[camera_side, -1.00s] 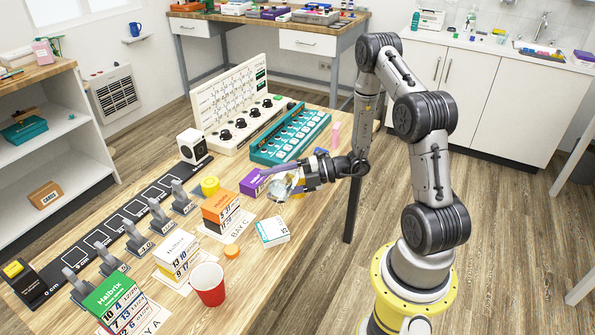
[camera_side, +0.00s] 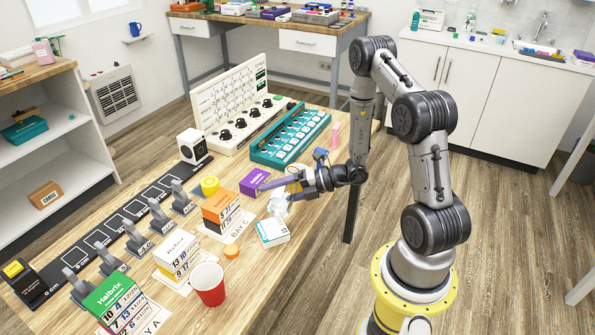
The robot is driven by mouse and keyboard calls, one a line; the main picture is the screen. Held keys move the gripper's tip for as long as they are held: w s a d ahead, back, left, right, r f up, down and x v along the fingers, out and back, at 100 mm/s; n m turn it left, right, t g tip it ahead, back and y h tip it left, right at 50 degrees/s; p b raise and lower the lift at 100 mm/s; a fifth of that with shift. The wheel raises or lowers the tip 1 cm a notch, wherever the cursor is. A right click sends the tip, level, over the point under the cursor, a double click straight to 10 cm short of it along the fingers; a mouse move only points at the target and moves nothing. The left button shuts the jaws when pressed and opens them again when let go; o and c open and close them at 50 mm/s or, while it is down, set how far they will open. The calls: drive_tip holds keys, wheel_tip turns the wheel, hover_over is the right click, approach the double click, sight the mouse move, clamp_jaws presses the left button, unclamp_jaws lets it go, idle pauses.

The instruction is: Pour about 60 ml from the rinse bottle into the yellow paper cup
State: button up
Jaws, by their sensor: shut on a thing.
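My gripper (camera_side: 276,192) reaches in from the right over the table, its fingers pointing left. It is shut on a small clear, whitish object (camera_side: 280,208), likely the rinse bottle, which hangs at and below the fingers. Its shape, tilt and fill level are too small to tell, and the fingers hide part of it. The only clear paper cup is red (camera_side: 208,287), upright near the front edge, well to the lower left of my gripper. No yellow paper cup is evident; a short yellow round thing (camera_side: 210,187) stands left of my gripper.
A white box (camera_side: 272,233) lies just below the held object. A purple box (camera_side: 253,182) and an orange box (camera_side: 221,207) stand to its left. An orange disc (camera_side: 231,251) lies between my gripper and the red cup. A teal tray (camera_side: 291,137) is behind.

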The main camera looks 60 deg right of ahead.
drive_tip(key=shift+a+f+n+h, duration=0.15)
drive_tip(key=shift+f+n+h, duration=0.15)
drive_tip(key=shift+f, duration=0.05)
idle(1.8)
drive_tip(key=shift+d+r+n+h, duration=0.1)
drive_tip(key=shift+d+n+h, duration=0.15)
drive_tip(key=shift+n+h, duration=0.2)
drive_tip(key=shift+w+d+r+n+h, duration=0.1)
drive_tip(key=shift+d+r+n+h, duration=0.1)
drive_tip(key=shift+d+n+h, duration=0.4)
drive_tip(key=shift+w+d+r+n+h, duration=0.1)
drive_tip(key=shift+d+r+n+h, duration=0.2)
drive_tip(key=shift+n, duration=0.35)
drive_tip(key=shift+d+n+h, duration=0.2)
drive_tip(key=shift+n+h, duration=0.3)
drive_tip(key=shift+h, duration=0.05)
drive_tip(key=shift+a+r+n+t+h, duration=0.1)
drive_tip(key=shift+n+t+h, duration=0.05)
drive_tip(key=shift+n+h, duration=0.4)
drive_tip(key=shift+a+n+t+h, duration=0.1)
drive_tip(key=shift+n+t+h, duration=0.05)
drive_tip(key=shift+n+h, duration=0.4)
drive_tip(key=shift+w+n+t+h, duration=0.15)
drive_tip(key=shift+n+t+h, duration=0.25)
drive_tip(key=shift+n+h, duration=0.5)
drive_tip(key=shift+n, duration=0.3)
